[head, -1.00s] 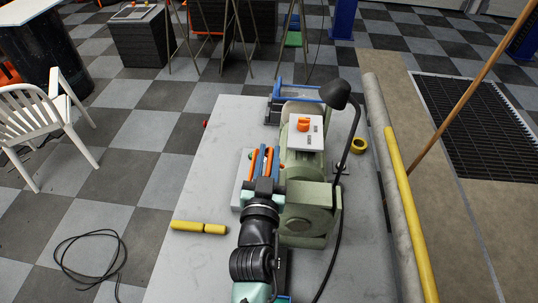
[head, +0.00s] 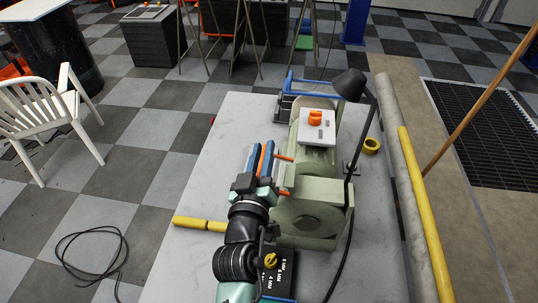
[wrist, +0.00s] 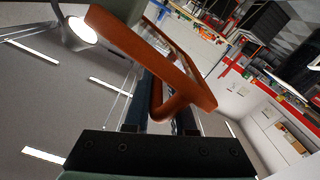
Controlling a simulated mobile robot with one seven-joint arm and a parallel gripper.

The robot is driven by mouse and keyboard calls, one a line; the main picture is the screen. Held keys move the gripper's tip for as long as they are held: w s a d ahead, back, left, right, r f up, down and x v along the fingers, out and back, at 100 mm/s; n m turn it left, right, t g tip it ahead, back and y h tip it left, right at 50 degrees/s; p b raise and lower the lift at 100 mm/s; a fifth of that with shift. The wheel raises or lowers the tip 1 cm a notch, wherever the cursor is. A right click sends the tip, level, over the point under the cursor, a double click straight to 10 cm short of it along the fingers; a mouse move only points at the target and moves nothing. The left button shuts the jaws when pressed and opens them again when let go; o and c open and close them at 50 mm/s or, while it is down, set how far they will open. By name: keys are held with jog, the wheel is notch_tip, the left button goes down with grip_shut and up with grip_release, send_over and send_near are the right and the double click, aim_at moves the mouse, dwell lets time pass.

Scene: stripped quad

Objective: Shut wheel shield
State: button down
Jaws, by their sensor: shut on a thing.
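The green bench grinder (head: 318,160) stands on the grey bench, with an orange knob (head: 315,117) on its pale switch plate. The wheel shield has an orange frame (head: 267,155) on the grinder's left side, with short orange arms reaching toward the grinder body. My gripper (head: 261,156) is shut on this frame, a blue finger on each side. In the wrist view, the orange-brown frame (wrist: 180,75) passes down between the dark fingers (wrist: 160,112). A clear pane seems to lie beside it. The wheel behind the shield is hidden, so its gap from the shield cannot be told.
A black lamp (head: 349,84) on a bent arm stands over the grinder's right side. A yellow tape roll (head: 371,146) and a yellow cylinder (head: 200,224) lie on the bench (head: 185,265). Long pipes (head: 405,170) run along the right edge.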

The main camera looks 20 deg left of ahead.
notch_tip(320, 180, down, 3)
jog(key=n, duration=0.1)
jog(key=n+b, duration=0.1)
jog(key=shift+a+r+n, duration=0.15)
jog(key=shift+r+n, duration=0.05)
jog(key=shift+n, duration=0.2)
jog(key=n, duration=0.1)
jog(key=f+n+b, duration=0.1)
jog(key=shift+s+a+f+n+b, duration=0.1)
jog(key=shift+a+f+n+b, duration=0.1)
jog(key=shift+a+n+b, duration=0.1)
jog(key=shift+f+n+b, duration=0.3)
jog(key=shift+f+n, duration=0.25)
jog(key=shift+n, duration=0.5)
jog(key=shift+f+n+b, duration=0.25)
jog(key=shift+f+n, duration=0.25)
jog(key=shift+n, duration=0.55)
jog(key=c, duration=0.9)
grip_release()
jog(key=shift+d, duration=0.1)
